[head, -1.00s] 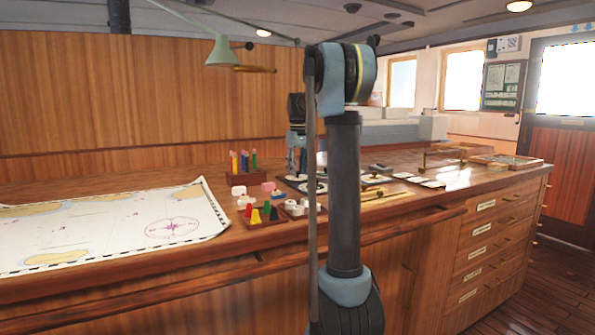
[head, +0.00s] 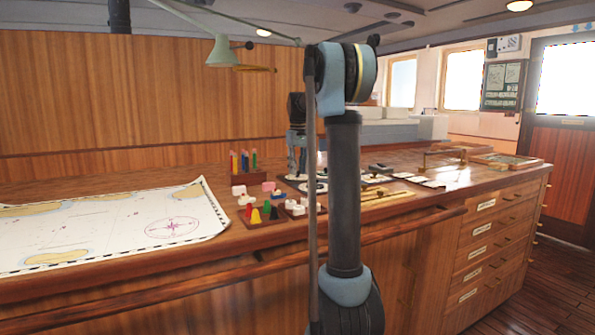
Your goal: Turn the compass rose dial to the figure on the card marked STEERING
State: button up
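My gripper (head: 297,164) points down over the dark panel (head: 290,182) on the wooden counter, partly behind my arm's upright link. Its fingers are small here, and I cannot tell whether they are open or shut, or whether they touch anything. Pale round dials (head: 320,187) show on the panel, partly hidden by my arm. I cannot tell which is the compass rose dial or read its setting. Several white cards (head: 420,181) lie on the counter to the right of my arm. Their writing is too small to read, so I cannot pick out STEERING.
A chart (head: 110,225) with a printed compass rose covers the counter's left part. A tray of coloured pieces (head: 262,222) and a rack of coloured pens (head: 243,178) stand near the panel. Brass instruments (head: 385,198) lie right of my arm. A wooden rail (head: 240,270) runs along the front.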

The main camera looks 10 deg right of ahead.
dwell(0.3)
notch_tip(320, 180, up, 12)
dwell(0.6)
